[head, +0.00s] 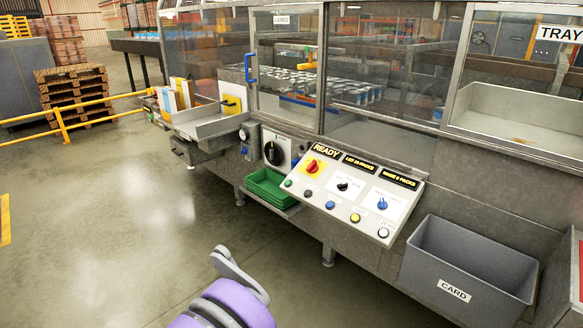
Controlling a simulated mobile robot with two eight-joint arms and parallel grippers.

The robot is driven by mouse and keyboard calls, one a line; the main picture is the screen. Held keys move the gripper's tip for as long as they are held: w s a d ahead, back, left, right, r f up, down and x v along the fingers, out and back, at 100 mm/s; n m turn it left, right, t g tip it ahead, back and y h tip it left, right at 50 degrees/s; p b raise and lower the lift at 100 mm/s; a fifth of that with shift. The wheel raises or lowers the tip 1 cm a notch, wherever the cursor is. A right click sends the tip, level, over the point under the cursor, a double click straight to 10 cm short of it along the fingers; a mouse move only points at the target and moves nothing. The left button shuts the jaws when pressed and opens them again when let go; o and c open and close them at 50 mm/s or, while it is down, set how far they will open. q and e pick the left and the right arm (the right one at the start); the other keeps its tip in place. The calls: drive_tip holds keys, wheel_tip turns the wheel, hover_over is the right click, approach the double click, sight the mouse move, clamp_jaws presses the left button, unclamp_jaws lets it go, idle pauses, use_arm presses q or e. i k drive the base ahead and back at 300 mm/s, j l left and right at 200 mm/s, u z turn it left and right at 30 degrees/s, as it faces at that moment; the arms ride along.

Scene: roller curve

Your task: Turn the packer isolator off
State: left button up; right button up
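A sloped control panel (330,218) on the front of the packing machine carries a red rotary switch on a yellow plate (312,166) under a READY display. A black knob (342,187) and a blue knob (382,203) sit to its right. Left of the panel, a large black rotary switch (273,153) is on a white plate on the machine front. No label shows clearly which one is the packer isolator. A purple and grey part of my own arm shows at the bottom.
A green tray (268,187) sits below the black rotary switch. A grey CARD bin (431,268) stands right of the panel. A clear door with a blue handle (249,68) is above. Yellow rails (62,124) and pallets (73,86) are far left. The floor in front is clear.

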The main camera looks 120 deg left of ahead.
sight(312, 168)
drive_tip(key=u, duration=3.95)
drive_tip(key=i+z, duration=0.3)
drive_tip(key=i, duration=0.95)
